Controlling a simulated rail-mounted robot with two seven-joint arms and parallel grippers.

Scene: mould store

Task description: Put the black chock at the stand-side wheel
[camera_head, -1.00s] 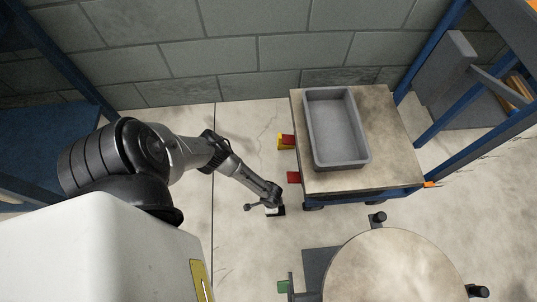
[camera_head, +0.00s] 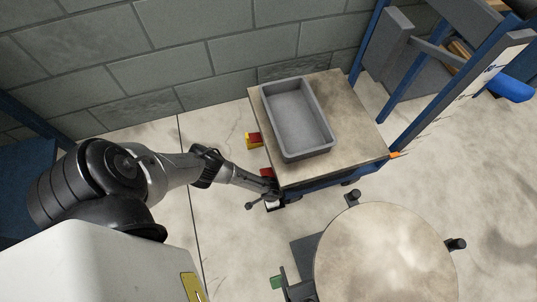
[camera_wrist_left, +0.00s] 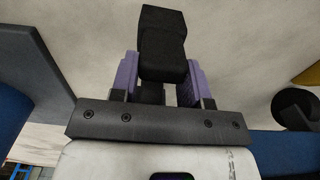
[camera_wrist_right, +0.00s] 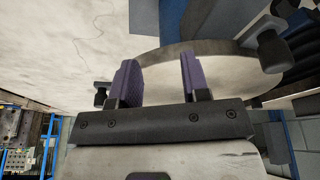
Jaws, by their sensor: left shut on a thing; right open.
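The black chock (camera_wrist_left: 163,42) is held between the purple-padded fingers of my left gripper (camera_wrist_left: 160,80), which is shut on it. In the head view my left gripper (camera_head: 272,202) is low over the floor, beside the near left corner of the cart (camera_head: 340,168). The chock is mostly hidden there. A dark wheel (camera_head: 292,200) shows partly under that corner, just right of the gripper; I cannot tell whether the chock touches it. Another wheel (camera_head: 347,183) is under the cart's near edge. My right gripper (camera_wrist_right: 155,80) is open and empty in the right wrist view.
A grey tray (camera_head: 297,150) stands on the cart. A yellow block (camera_head: 252,145) and red parts (camera_head: 266,172) are at the cart's left side. A round-topped stand (camera_head: 385,262) is close to the cart's near side. A block wall (camera_head: 150,70) is behind.

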